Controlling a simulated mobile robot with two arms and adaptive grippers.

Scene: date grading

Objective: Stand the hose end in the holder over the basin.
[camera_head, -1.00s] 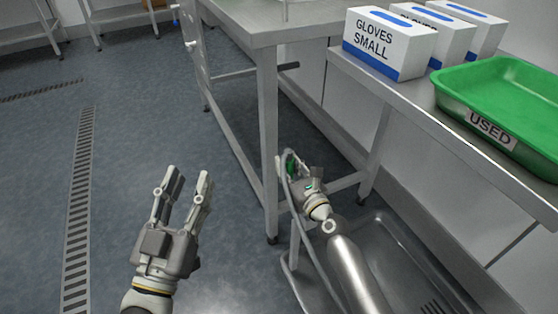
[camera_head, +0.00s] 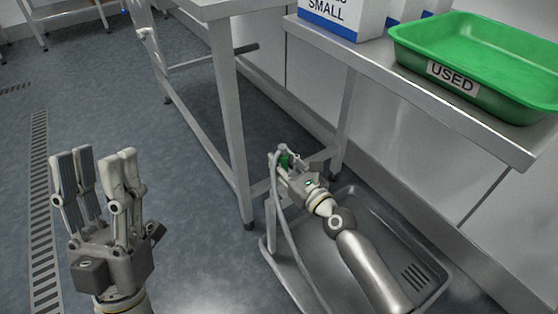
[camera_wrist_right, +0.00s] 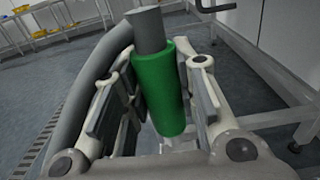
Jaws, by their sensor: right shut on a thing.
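My right gripper (camera_head: 297,172) is shut on the hose end, a green sleeve (camera_head: 284,161) with a grey tip, above the far left part of the basin. In the right wrist view the green hose end (camera_wrist_right: 162,92) stands nearly upright between the fingers. The grey hose (camera_head: 283,225) bends over and hangs down past the basin's left side. The grey metal basin (camera_head: 428,250) lies low on the floor, partly behind my right arm. I cannot make out the holder clearly. My left gripper (camera_head: 98,175) is open and empty over the floor at left.
A steel table leg (camera_head: 232,130) stands just left of the basin. A steel shelf (camera_head: 440,115) overhangs behind it, bearing a green tray marked USED (camera_head: 480,92) and glove boxes (camera_head: 343,18). The floor at left is free, with a drain grate (camera_head: 42,210).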

